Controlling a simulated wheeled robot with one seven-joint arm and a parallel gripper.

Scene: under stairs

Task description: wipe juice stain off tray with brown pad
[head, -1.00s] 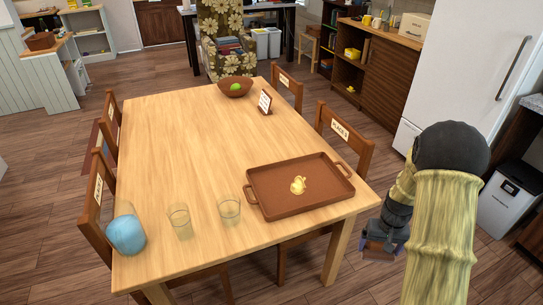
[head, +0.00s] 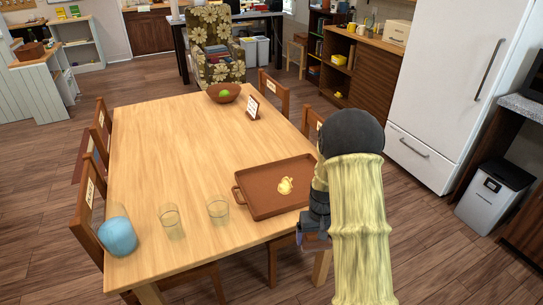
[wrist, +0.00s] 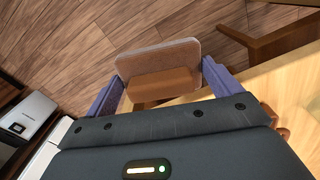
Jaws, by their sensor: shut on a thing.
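A brown tray (head: 262,201) with raised rims lies on the near right part of the wooden table. A yellow juice stain (head: 286,186) is on its floor, right of the middle. My gripper (wrist: 160,88) is shut on a brown pad (wrist: 160,60), which sits between the two purple-grey fingers in the wrist view. In the head view my gripper (head: 312,236) is just off the table's near right edge, beside and in front of the tray. My arm hides the tray's right end, and the pad is mostly hidden there.
Two clear glasses (head: 218,209) (head: 171,221) stand left of the tray. A bowl (head: 223,93) and a small sign (head: 253,107) are farther back. Chairs flank the table, whose middle is clear.

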